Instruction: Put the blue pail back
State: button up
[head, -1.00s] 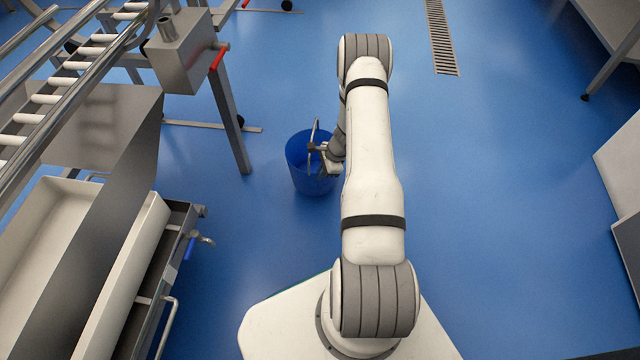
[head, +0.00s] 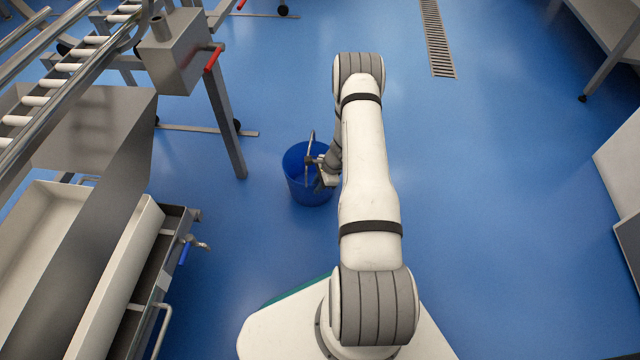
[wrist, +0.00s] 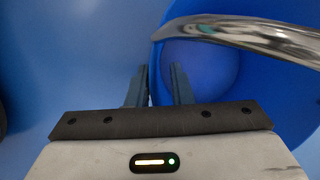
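The blue pail (head: 296,188) is upright near the middle of the head view, left of my arm, with its metal handle (head: 310,145) standing up. In the wrist view the pail (wrist: 215,70) fills the right side and the handle (wrist: 250,35) crosses in front of it. My gripper (wrist: 159,68) has one finger outside and one inside the pail's rim, shut on the rim. In the head view my gripper (head: 322,163) is at the pail's right side, partly hidden by my arm. I cannot tell if the pail's bottom touches the floor.
A roller conveyor (head: 50,85) with a grey box (head: 178,55) and a metal leg (head: 228,130) stands at left. A cart with pale tubs (head: 115,280) and a tap is below it. A drain (head: 437,38) lies ahead. The blue floor right of my arm is clear.

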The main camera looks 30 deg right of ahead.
jog(key=shift+o, duration=0.3)
jog(key=p+v, duration=0.5)
jog(key=v, duration=0.7)
jog(key=s+a+r+n, duration=0.1)
jog(key=a+r+n, duration=0.25)
jog(key=r, duration=0.55)
jog(key=s+a+r+n+g+h, duration=0.1)
jog(key=a+r+n, duration=0.3)
jog(key=r, duration=0.5)
jog(key=s+a+r+n, duration=0.1)
jog(key=a+r+n, duration=0.2)
jog(key=a+r, duration=0.45)
jog(key=s+a+r+n+h, duration=0.1)
jog(key=s+a+r+n, duration=0.1)
jog(key=s+r+n, duration=0.3)
jog(key=s+a+r+n+h, duration=0.2)
jog(key=s+a+r+n, duration=0.1)
jog(key=s+r, duration=0.8)
jog(key=s+n, duration=0.1)
jog(key=s, duration=0.4)
jog(key=shift+a+n, duration=0.3)
jog(key=shift+n, duration=0.05)
jog(key=shift+w, duration=0.1)
